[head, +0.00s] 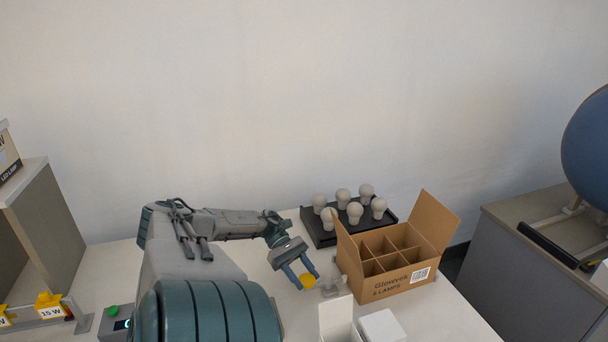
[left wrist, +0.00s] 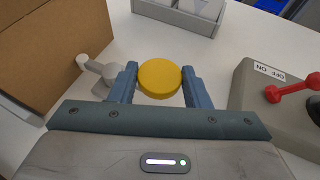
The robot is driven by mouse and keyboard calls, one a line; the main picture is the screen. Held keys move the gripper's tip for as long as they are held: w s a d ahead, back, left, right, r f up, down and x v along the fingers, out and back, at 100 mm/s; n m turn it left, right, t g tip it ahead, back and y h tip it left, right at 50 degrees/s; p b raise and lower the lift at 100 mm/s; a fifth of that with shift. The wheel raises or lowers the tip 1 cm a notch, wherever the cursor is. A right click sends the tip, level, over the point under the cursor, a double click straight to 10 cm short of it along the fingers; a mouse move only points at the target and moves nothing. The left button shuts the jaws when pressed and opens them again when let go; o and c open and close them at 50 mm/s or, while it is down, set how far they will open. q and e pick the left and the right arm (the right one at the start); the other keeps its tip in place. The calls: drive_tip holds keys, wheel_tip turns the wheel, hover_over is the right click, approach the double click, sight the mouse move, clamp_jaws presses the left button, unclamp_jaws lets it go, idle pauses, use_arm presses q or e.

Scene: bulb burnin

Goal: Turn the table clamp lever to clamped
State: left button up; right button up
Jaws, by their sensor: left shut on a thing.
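The small grey table clamp (head: 331,286) stands on the table in front of the open carton. In the left wrist view the clamp (left wrist: 106,76) has a short arm with a pale ball end, left of my fingers. My left gripper (head: 305,277) is shut on a round yellow knob (head: 308,281); in the left wrist view the knob (left wrist: 159,78) sits between both blue fingertips. The knob is right beside the clamp; how they join is hidden by the finger. My right gripper is not in view.
The open carton (head: 402,286) with empty compartments stands close to the clamp. Behind it is a dark tray (head: 318,238) with several bulbs. White boxes (head: 381,327) stand in front. A grey switch box (left wrist: 252,99) with a red lever is on the right in the left wrist view.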

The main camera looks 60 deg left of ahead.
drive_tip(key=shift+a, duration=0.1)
use_arm(q)
drive_tip(key=o, duration=1.4)
drive_tip(key=shift+a, duration=0.2)
drive_tip(key=b+v, duration=0.3)
drive_tip(key=v, duration=0.7)
drive_tip(key=shift+a+r, duration=0.2)
drive_tip(key=shift+r, duration=0.05)
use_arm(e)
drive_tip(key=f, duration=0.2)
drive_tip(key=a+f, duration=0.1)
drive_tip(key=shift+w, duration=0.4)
use_arm(q)
drive_tip(key=shift+s, duration=0.1)
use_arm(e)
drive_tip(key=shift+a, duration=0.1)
